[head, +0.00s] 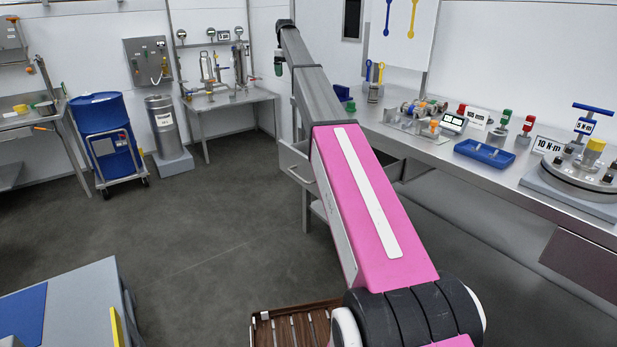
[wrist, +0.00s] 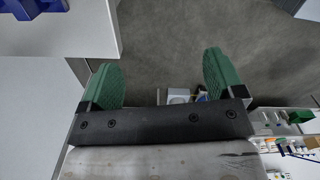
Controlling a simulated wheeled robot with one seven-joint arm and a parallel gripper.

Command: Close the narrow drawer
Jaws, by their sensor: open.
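A grey metal drawer (head: 296,165) stands pulled out from under the long bench in the head view, left of my arm. It has a bar handle on its front, and my arm hides part of it. I cannot tell from its size alone whether it is the narrow one. My gripper (head: 279,66) is at the far end of my raised arm, above the drawer and apart from it. In the wrist view, the two green fingers of my gripper (wrist: 162,75) are wide apart with nothing between them.
The long bench (head: 430,150) on the right carries a blue tray (head: 484,154), gauges and a flanged vessel (head: 578,178). A brownish drawer front (head: 583,266) sits under its near end. A blue drum (head: 103,125) stands at left. The middle floor (head: 215,215) is clear.

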